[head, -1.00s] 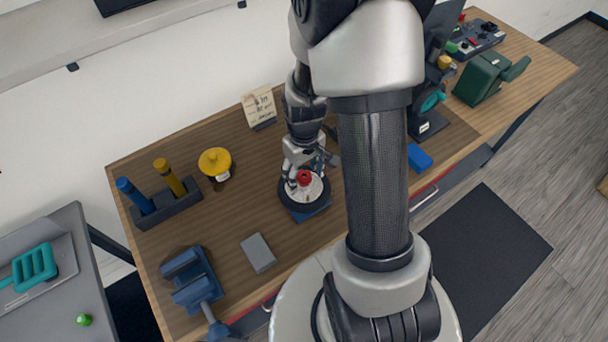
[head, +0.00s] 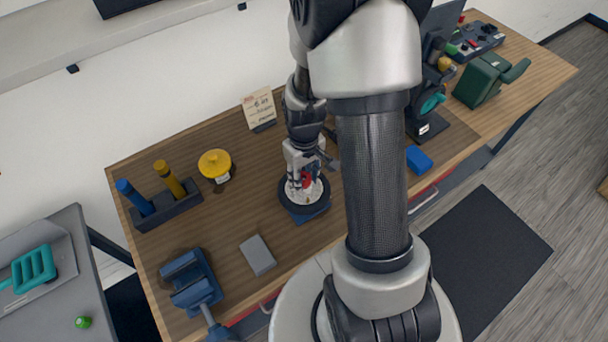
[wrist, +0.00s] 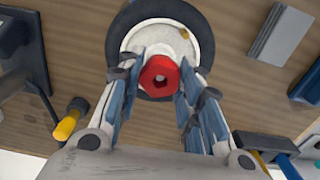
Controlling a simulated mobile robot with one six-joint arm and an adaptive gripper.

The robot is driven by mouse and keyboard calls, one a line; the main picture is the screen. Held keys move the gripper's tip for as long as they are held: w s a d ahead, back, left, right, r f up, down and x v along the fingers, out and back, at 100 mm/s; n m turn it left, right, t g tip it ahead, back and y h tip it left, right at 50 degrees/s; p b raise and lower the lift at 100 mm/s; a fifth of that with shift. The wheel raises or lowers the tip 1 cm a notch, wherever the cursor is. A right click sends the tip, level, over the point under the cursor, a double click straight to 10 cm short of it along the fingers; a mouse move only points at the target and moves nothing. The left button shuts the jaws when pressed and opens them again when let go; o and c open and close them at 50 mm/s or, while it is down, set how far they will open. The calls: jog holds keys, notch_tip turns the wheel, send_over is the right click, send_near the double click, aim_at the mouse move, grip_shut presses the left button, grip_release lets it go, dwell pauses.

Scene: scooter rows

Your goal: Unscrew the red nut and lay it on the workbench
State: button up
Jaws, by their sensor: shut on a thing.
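The red nut (wrist: 160,77) is a hexagonal piece with a dark hole. It also shows partly in the head view (head: 306,181), half covered by the fingers. My gripper (wrist: 162,72) is shut on it, one finger on each side; in the head view it points down over the wheel (head: 304,209). The wheel has a black tyre and a pale hub and lies flat on a blue base (head: 312,215). I cannot tell whether the nut touches the hub. The wooden workbench (head: 225,225) is under all of this.
A grey block (head: 257,254) and a blue vise (head: 192,280) are at the front left. A yellow-topped item (head: 214,163), a rack with blue and yellow handles (head: 166,211) and a note card (head: 259,108) stand behind. Bare bench lies left of the wheel.

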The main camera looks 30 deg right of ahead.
jog(key=shift+c, duration=0.7)
jog(key=n, duration=1.1)
jog(key=shift+b, duration=0.3)
jog(key=n, duration=1)
jog(key=shift+n, duration=0.4)
jog(key=o, duration=1.1)
jog(key=shift+r, duration=0.1)
